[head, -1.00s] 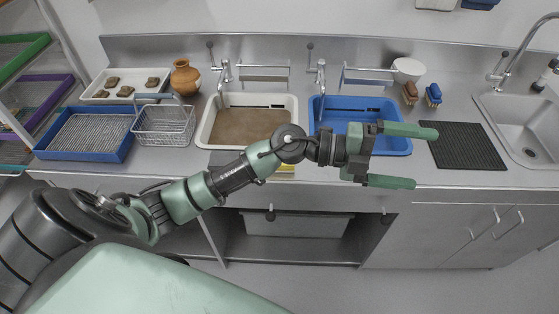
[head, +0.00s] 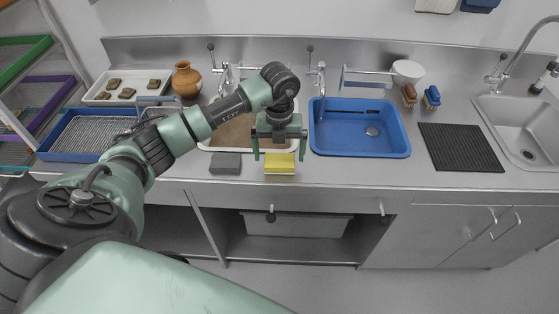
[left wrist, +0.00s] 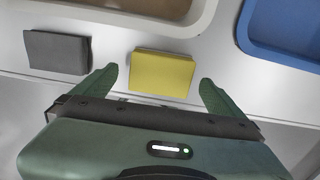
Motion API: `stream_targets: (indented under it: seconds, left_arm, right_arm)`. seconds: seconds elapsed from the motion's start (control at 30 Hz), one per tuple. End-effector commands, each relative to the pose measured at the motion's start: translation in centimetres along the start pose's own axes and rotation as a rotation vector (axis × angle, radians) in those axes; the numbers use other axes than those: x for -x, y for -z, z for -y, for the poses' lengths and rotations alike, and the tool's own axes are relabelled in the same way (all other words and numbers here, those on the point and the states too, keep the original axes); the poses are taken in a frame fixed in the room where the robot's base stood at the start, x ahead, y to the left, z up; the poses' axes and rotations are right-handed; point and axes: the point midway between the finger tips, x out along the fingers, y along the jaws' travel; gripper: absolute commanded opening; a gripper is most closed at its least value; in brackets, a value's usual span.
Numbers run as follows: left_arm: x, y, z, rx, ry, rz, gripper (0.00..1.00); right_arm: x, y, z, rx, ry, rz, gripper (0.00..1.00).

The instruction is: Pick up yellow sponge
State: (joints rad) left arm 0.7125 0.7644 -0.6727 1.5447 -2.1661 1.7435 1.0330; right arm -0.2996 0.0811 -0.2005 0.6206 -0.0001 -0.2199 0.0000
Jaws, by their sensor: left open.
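The yellow sponge (head: 280,164) lies flat on the steel counter near its front edge, in front of the beige basin. It also shows in the left wrist view (left wrist: 161,73), ahead of and between the fingers. My left gripper (head: 279,156) is open and points down above the sponge, with one green finger towards each side of it. In the left wrist view the left gripper (left wrist: 158,92) is open and empty, and its fingertips appear apart from the sponge. My right gripper is not in view.
A grey sponge (head: 225,163) lies just left of the yellow one. Behind are the beige basin (head: 213,142) and the blue basin (head: 360,154). A wire basket, mostly hidden by my arm, and a blue tray (head: 112,154) stand left. A black mat (head: 460,147) lies right.

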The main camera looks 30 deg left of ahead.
Motion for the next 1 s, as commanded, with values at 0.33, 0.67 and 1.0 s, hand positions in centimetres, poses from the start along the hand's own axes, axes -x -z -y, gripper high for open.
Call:
stream_targets:
  seconds: [0.33,0.67,1.0]
  left_arm:
    - [-3.2,0.0,0.1,-0.001,0.001,0.0,1.0]
    - [-3.1,0.0,0.1,-0.002,0.002,-0.001,0.47]
    - [-2.9,0.0,0.1,-0.002,0.003,0.0,0.4]
  right_arm:
    - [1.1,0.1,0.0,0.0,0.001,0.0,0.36]
    - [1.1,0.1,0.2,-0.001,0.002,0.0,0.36]
    - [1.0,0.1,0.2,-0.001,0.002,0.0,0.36]
